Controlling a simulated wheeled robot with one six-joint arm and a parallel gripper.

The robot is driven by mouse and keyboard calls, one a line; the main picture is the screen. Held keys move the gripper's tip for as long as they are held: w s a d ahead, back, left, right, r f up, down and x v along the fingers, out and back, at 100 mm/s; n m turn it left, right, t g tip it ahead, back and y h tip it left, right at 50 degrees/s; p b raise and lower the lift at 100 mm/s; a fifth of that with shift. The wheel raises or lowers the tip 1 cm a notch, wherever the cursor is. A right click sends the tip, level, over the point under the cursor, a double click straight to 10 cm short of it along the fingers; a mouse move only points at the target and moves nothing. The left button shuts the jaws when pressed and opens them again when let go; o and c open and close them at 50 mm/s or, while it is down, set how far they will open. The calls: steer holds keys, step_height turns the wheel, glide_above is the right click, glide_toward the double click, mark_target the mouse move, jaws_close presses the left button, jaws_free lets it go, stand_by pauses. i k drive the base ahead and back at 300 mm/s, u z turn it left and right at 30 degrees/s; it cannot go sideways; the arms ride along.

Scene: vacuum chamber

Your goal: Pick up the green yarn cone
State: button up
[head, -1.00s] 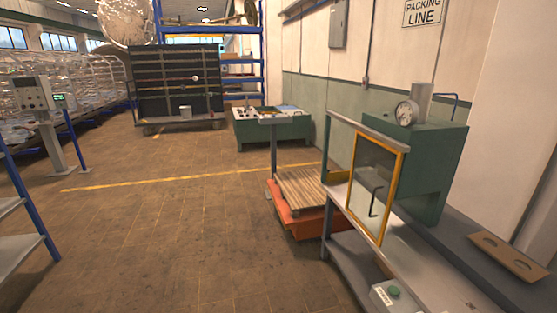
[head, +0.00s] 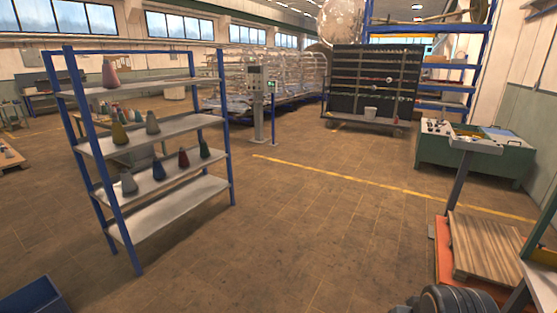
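A dark green yarn cone (head: 204,149) stands upright at the right end of a lower shelf board of the blue-posted rack, on the left in the head view. A dark red cone (head: 183,158), a blue cone (head: 158,170) and a grey cone (head: 128,184) stand to its left on the same board. An olive-yellow cone (head: 119,134) and another grey cone (head: 152,124) stand on the board above. A pink cone (head: 110,75) is on the top board. My gripper's fingers are not in view.
The rack (head: 160,210) has an empty bottom board. Open brown floor (head: 290,240) lies in front and to its right. A blue bin (head: 35,297) is at the lower left. An orange pallet truck (head: 444,255) with a wooden pallet (head: 485,245) stands at right; a control post (head: 257,105) is behind.

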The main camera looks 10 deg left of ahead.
mark_target(204, 151)
steer(key=u, duration=0.75)
steer(key=i, duration=2.05)
steer(key=u, duration=0.55)
steer(key=i, duration=2.6)
steer(key=u, duration=0.15)
steer(key=i, duration=1.35)
steer(key=u, duration=0.1)
